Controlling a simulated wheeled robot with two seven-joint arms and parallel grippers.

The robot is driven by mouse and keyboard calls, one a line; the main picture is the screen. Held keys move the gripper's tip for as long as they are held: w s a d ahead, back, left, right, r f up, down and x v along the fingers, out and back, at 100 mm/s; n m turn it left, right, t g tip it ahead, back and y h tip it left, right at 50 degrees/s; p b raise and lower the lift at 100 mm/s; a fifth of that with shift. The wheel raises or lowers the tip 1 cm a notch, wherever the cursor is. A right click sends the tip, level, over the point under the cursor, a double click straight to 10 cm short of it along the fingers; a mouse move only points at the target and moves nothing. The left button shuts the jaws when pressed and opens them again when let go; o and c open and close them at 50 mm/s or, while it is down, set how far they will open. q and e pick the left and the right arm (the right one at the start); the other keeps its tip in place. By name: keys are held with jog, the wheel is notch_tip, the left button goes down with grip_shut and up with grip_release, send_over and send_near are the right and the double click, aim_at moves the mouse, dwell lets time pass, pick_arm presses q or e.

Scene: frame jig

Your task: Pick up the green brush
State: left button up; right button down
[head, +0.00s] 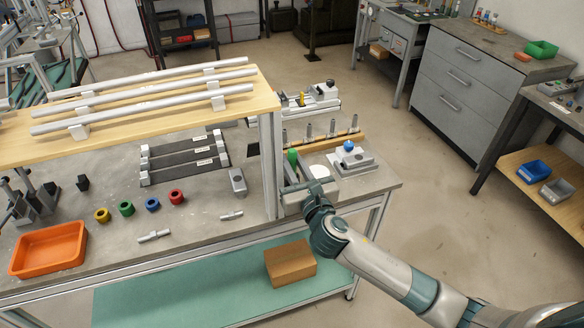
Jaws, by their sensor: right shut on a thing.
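The green brush (292,156) shows as a short upright green piece at the right end of the workbench, beside the shelf post. My right gripper (291,193) reaches in from the lower right and is shut on the brush. The brush's lower part is hidden by the gripper and the post, and the fingertips are hard to make out. My left gripper is not in view.
The shelf post (270,165) stands close to the gripper's left. A grey fixture with a blue knob (349,146) and a wooden rack of pegs (325,140) are close on the right. An orange tray (48,249) sits at the bench's left end.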

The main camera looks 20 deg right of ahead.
notch_tip(320, 180, up, 10)
jog(key=shift+r, duration=0.1)
dwell(0.5)
dwell(0.7)
